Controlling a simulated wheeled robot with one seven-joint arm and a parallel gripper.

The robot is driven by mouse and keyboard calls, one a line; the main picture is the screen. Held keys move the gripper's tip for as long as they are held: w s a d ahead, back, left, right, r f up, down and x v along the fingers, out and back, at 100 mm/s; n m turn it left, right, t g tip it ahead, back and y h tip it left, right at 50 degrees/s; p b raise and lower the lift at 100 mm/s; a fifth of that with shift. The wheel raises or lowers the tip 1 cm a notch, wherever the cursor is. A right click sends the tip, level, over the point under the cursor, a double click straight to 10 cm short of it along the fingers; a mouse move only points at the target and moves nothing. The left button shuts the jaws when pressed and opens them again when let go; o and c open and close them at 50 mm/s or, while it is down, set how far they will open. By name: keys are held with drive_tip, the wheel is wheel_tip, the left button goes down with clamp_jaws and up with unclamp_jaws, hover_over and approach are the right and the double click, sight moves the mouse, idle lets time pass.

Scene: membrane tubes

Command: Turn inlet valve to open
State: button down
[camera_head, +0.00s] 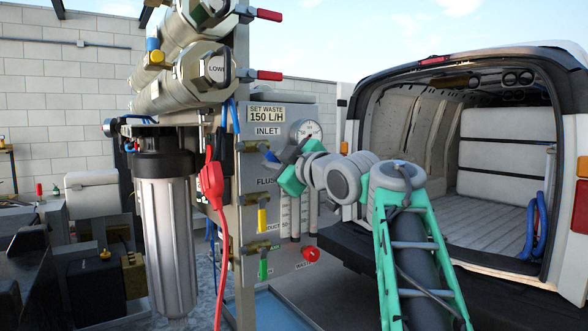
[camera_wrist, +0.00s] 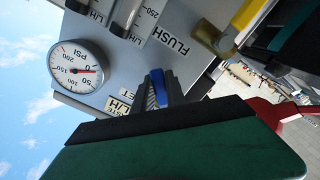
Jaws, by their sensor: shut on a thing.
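The inlet valve's brass body (camera_head: 250,146) sits below the INLET label (camera_head: 267,131) on the grey panel. Its blue handle (camera_head: 272,157) shows only as a small patch by my gripper (camera_head: 281,158). In the wrist view the blue handle (camera_wrist: 158,88) stands between the dark fingertips of my gripper (camera_wrist: 160,92), which is shut on it. My gripper's green body covers most of the valve there, so the handle's full angle is hidden. The pressure gauge (camera_head: 306,132) is beside the valve; in the wrist view the gauge (camera_wrist: 80,70) has its red needle near 0.
Below are the flush valve's yellow handle (camera_head: 262,217), a green handle (camera_head: 263,268) and a red knob (camera_head: 310,253). A red cable (camera_head: 212,182) and a clear filter housing (camera_head: 168,240) stand left of the panel. An open van (camera_head: 490,150) is at the right.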

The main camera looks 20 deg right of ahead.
idle(0.3)
drive_tip(key=c, duration=1.4)
unclamp_jaws()
drive_tip(key=shift+o, duration=0.2)
drive_tip(key=s+d+b, duration=0.1)
drive_tip(key=s+b, duration=0.1)
drive_tip(key=s, duration=0.5)
drive_tip(key=shift+s+d, duration=0.2)
drive_tip(key=shift+s, duration=0.15)
